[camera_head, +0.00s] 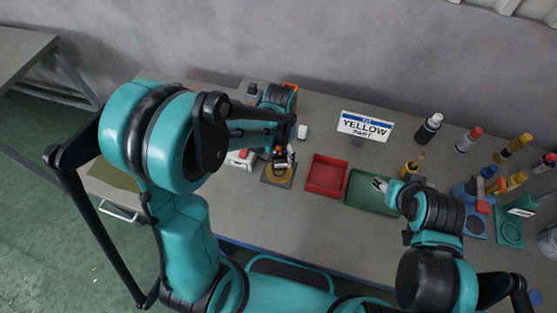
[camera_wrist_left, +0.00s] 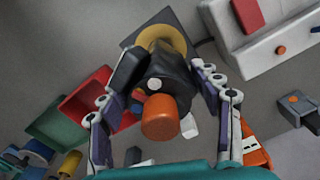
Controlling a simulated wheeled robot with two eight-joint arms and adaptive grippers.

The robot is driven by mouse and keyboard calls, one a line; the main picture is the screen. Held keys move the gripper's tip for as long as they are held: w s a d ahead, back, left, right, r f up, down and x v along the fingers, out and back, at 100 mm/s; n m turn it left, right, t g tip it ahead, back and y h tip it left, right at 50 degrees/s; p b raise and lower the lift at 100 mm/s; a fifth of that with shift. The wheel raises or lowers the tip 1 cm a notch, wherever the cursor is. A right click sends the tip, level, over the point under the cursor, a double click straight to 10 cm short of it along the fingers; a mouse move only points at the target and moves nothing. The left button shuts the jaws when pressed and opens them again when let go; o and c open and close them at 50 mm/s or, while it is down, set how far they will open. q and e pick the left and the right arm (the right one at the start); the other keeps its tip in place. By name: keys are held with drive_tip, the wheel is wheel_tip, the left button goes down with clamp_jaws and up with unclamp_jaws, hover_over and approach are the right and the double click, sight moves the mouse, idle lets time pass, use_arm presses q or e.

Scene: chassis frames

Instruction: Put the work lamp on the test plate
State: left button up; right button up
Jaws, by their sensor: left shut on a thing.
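My left gripper (camera_wrist_left: 160,88) is shut on a dark, bulky thing with an orange round end, which looks like the work lamp (camera_wrist_left: 161,118). In the head view my left gripper (camera_head: 282,157) is above a dark square plate with a yellow disc, which looks like the test plate (camera_head: 268,181). In the left wrist view the plate (camera_wrist_left: 131,42) lies just beyond the lamp, partly hidden by it. I cannot tell whether the lamp touches the plate.
A red tray (camera_head: 326,190) and a green tray (camera_head: 352,200) stand right of the plate. A white box with a red part (camera_head: 239,159) is to its left. Bottles (camera_head: 429,127) and coloured fixtures crowd the right end.

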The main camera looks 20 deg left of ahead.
use_arm(q)
wheel_tip(320, 180, down, 4)
drive_tip(key=shift+f+b, duration=0.1)
drive_tip(key=shift+b, duration=0.5)
drive_tip(key=o, duration=1.4)
drive_tip(key=shift+f, duration=0.1)
